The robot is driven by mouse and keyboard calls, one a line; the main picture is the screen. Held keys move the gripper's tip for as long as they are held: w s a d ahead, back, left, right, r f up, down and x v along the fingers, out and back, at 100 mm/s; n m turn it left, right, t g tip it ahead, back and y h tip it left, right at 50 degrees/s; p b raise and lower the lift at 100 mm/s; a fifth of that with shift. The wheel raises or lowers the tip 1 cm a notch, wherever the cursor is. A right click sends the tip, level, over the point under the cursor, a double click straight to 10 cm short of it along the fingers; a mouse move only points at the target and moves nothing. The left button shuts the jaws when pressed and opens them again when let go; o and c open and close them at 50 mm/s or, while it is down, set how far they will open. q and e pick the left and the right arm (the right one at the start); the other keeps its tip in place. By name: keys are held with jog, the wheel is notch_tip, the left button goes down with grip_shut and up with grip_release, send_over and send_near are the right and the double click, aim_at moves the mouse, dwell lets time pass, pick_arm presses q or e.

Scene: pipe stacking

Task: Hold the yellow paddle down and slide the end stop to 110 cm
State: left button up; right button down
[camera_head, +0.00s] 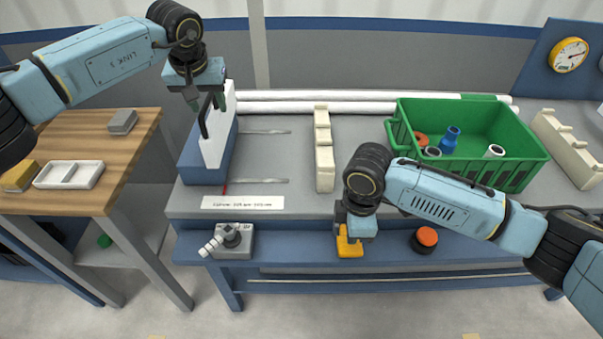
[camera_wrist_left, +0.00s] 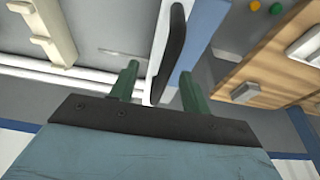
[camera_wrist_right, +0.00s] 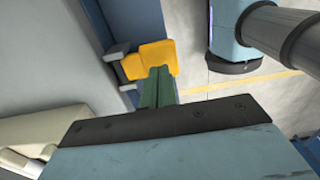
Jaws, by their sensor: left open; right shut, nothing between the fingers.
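The yellow paddle (camera_head: 350,249) is at the table's front edge; it also shows in the right wrist view (camera_wrist_right: 150,60). My right gripper (camera_head: 344,236) is shut and empty, its fingertips (camera_wrist_right: 158,74) at the paddle; whether they press it, I cannot tell. A white upright plate (camera_head: 218,135) on a blue block (camera_head: 207,163), which looks like the end stop, stands at the table's left end. It has a black handle (camera_head: 203,120). My left gripper (camera_head: 204,103) is open above, with the handle (camera_wrist_left: 174,45) between its fingers in the left wrist view; contact is unclear.
A green crate (camera_head: 465,140) with pipe fittings stands at the right. White pipes (camera_head: 300,106) lie along the back. A cream stepped block (camera_head: 323,150) stands mid-table. A lever box (camera_head: 234,241) and an orange button (camera_head: 427,237) are at the front. A wooden table (camera_head: 120,155) is at left.

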pick_arm(q)
jog(key=shift+v, duration=3.25)
pick_arm(e)
notch_tip(320, 180, up, 10)
pick_arm(q)
jog(key=shift+f, duration=0.1)
